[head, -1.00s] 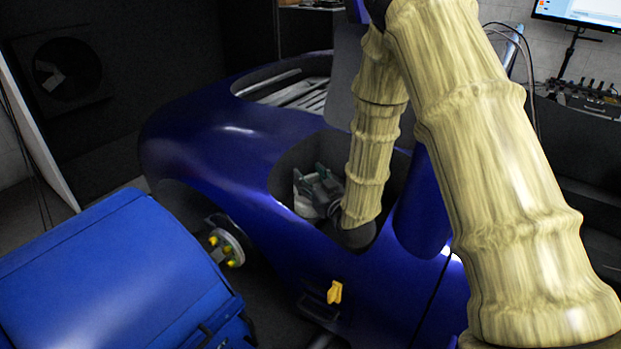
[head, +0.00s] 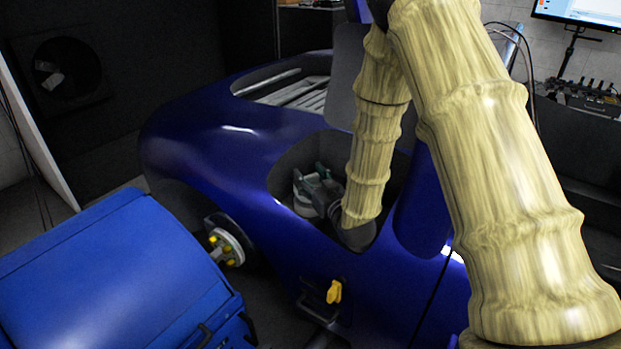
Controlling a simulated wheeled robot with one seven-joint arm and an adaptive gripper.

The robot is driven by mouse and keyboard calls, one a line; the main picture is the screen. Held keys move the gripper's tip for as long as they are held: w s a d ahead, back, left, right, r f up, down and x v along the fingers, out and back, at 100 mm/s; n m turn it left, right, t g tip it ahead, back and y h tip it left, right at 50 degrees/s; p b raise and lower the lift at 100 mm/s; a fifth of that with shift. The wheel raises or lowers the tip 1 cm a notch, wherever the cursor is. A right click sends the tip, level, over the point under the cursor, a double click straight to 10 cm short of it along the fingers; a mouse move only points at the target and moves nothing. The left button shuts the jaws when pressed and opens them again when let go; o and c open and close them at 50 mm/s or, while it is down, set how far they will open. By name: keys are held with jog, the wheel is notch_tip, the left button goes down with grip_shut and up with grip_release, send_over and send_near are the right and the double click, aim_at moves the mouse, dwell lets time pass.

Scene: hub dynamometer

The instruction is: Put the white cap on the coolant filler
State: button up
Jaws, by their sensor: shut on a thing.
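My gripper (head: 312,182) is down inside the dark oval opening (head: 287,158) in the blue car body (head: 215,140). Its grey-green fingers point to the left and are shut on a pale, whitish piece (head: 305,203), which looks like the white cap. The fingers and the shade hide much of it. The coolant filler cannot be made out in the opening. I cannot tell whether the cap touches it.
The opening's rim lies close around my gripper and wrist. A blue cabinet (head: 110,270) stands at the lower left. A bare wheel hub (head: 226,247) with yellow nuts and a yellow part (head: 334,292) are at the car's side. A second opening (head: 290,90) lies behind.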

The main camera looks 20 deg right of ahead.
jog(key=shift+f+b, duration=0.35)
jog(key=shift+f, duration=0.25)
jog(key=o, duration=0.7)
jog(key=shift+o, duration=0.2)
jog(key=s+d, duration=0.2)
jog(key=s, duration=0.9)
dwell(0.6)
jog(key=shift+w, duration=0.1)
